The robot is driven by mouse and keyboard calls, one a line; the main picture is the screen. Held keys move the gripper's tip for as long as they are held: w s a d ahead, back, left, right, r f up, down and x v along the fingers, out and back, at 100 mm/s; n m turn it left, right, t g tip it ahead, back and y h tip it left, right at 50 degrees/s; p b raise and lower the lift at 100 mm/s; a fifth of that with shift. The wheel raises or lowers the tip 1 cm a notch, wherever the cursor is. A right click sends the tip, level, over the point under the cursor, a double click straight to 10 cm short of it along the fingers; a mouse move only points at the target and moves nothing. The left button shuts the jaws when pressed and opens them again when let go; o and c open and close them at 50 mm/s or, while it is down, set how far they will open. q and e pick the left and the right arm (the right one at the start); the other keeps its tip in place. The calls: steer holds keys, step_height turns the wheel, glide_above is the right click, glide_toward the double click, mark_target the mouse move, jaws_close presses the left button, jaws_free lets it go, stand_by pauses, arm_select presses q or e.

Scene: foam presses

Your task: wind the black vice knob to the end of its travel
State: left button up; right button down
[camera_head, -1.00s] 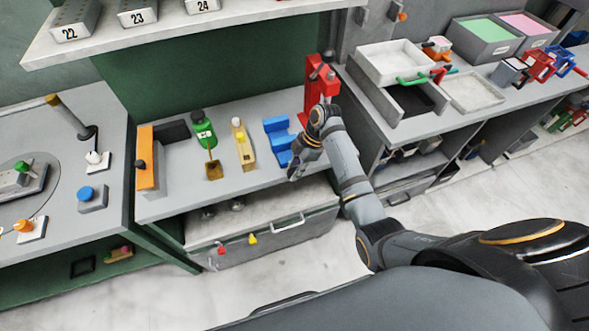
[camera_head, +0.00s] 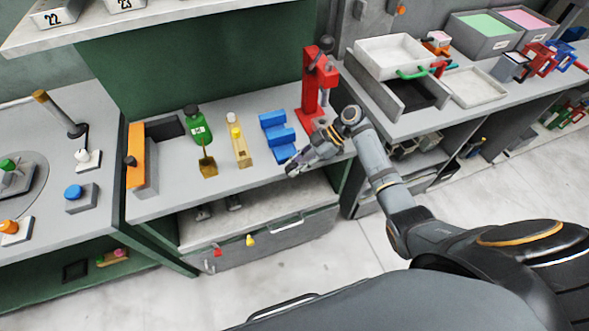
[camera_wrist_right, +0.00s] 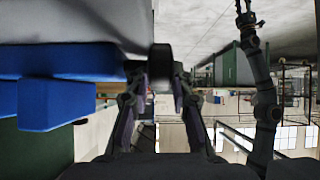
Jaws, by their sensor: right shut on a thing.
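The blue vice (camera_head: 276,140) stands on the workbench, with stepped blocks facing up. It also shows as large blue blocks at the left of the right wrist view (camera_wrist_right: 55,103). My right gripper (camera_head: 292,170) is at the vice's front end, near the bench's front edge. In the right wrist view the black knob (camera_wrist_right: 161,62) sits between the tips of its two fingers, and the gripper is shut on it. The knob is not clear in the head view. What looks like my left gripper (camera_wrist_right: 248,18) hangs far off in the wrist view, too small to read.
A red press (camera_head: 318,88) stands just behind my right wrist. A wooden-coloured fixture (camera_head: 240,148), a green bottle-like tool (camera_head: 198,128) and an orange plate (camera_head: 136,155) stand left of the vice. An open drawer (camera_head: 260,235) lies below the bench front.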

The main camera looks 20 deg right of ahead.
steer(key=shift+d+y+b, duration=0.1)
steer(key=shift+y+b, duration=0.5)
steer(key=shift+b, duration=0.05)
steer(key=c, duration=1.4)
jaws_free()
steer(key=shift+c, duration=0.2)
steer(key=v, duration=1.2)
